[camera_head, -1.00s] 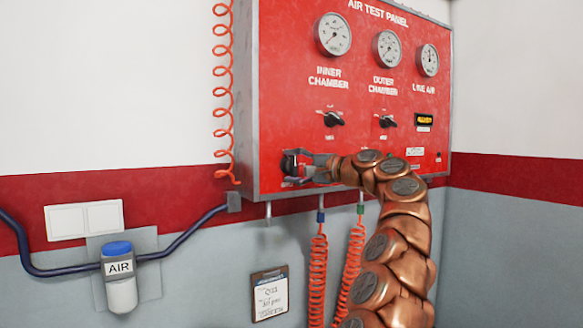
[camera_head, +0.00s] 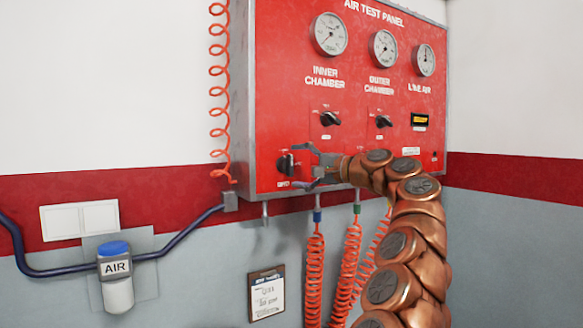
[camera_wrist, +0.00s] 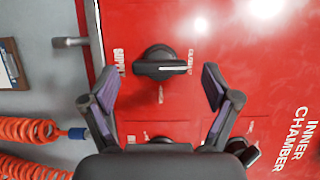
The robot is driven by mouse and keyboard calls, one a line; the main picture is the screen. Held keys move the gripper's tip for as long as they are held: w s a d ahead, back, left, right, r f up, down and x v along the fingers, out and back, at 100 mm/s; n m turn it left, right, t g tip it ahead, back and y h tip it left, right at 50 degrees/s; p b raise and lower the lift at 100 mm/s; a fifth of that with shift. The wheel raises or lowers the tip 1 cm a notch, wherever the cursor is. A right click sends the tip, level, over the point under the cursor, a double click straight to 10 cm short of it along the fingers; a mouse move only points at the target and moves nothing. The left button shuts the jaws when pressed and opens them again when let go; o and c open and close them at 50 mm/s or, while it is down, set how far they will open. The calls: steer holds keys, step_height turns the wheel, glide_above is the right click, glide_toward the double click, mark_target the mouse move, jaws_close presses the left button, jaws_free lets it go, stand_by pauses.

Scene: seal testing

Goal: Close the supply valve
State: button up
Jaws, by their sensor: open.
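The supply valve is a black rotary knob (camera_head: 286,164) at the lower left of the red panel, above the SUPPLY label. In the wrist view the knob (camera_wrist: 160,66) is near the top centre. Its bar lies across the picture, with the white pointer line toward a small label on the right that is hard to read. In the head view the bar stands about upright. My gripper (camera_head: 301,166) is open, just off the knob. In the wrist view its fingers (camera_wrist: 160,84) are spread on either side, apart from the knob, holding nothing.
The red air test panel (camera_head: 262,100) carries gauges and two selector knobs (camera_head: 330,119) above and right of my gripper. Orange coiled hoses (camera_head: 314,270) hang below. A blue pipe with an air filter (camera_head: 116,280) and a clipboard (camera_head: 267,293) are on the wall.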

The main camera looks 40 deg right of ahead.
steer(key=v, duration=0.9)
